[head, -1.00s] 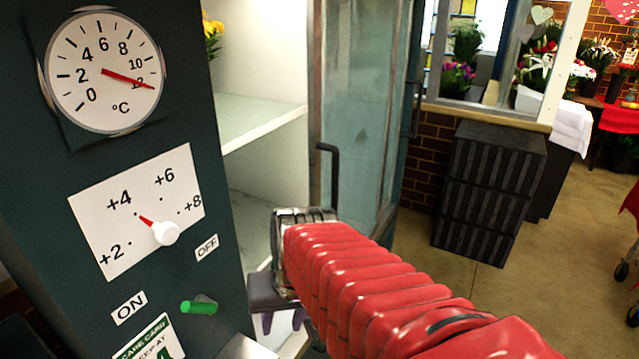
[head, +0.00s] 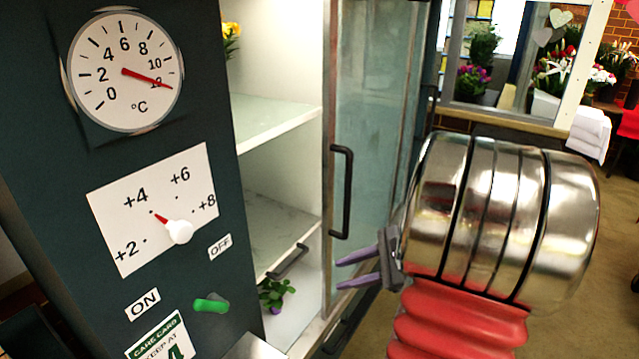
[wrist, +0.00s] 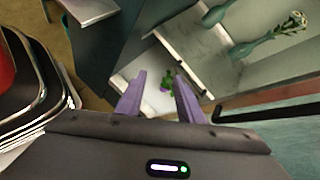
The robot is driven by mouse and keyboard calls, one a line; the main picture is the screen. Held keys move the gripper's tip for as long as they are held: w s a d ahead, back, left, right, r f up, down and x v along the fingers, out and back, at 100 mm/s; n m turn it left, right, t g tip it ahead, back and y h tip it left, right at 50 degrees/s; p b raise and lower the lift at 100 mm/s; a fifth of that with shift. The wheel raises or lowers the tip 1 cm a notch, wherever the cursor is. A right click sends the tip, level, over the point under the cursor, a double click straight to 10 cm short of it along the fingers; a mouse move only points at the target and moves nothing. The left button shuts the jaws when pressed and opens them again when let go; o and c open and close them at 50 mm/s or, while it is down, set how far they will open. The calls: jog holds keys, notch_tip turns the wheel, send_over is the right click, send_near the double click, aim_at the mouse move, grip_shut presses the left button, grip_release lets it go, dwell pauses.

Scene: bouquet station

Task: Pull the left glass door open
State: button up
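The glass door (head: 375,110) stands at the right of the cabinet opening in the head view, with a metal front edge and a black upright handle (head: 346,190). Shelves show openly to its left. In the wrist view, a black bar handle (wrist: 275,98) crosses the right side above pale glass. My gripper (head: 340,274) is open and empty, just below the handle and apart from it, its purple fingers pointing left. Its fingers also show in the wrist view (wrist: 160,80), with nothing held between them. Whether they touch the door edge is unclear.
A dark control panel (head: 70,200) with dial and knob stands at the left. A shelf (head: 270,118) and a potted plant (head: 275,293) are inside the cabinet. A second dark bar (head: 288,262) shows low in the opening. A flower window is behind at right.

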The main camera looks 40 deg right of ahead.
jog(key=d+r+m+t+h, duration=0.1)
jog(key=d+r+m+t, duration=0.3)
jog(key=d, duration=0.4)
jog(key=w+d+r+m+t+h, duration=0.1)
jog(key=d+r+m+t+h, duration=0.1)
jog(key=d+r+m+t, duration=0.2)
jog(key=d+r+m, duration=0.2)
jog(key=d+m, duration=0.1)
jog(key=d, duration=0.1)
jog(key=shift+w+t+h, duration=0.25)
jog(key=shift+t+h, duration=0.05)
jog(key=shift+t, duration=0.1)
jog(key=shift+w, duration=0.1)
jog(key=w+a, duration=0.1)
jog(key=w, duration=1.2)
jog(key=shift+w+a, duration=0.15)
jog(key=shift+w, duration=0.15)
jog(key=shift+c, duration=0.4)
grip_shut()
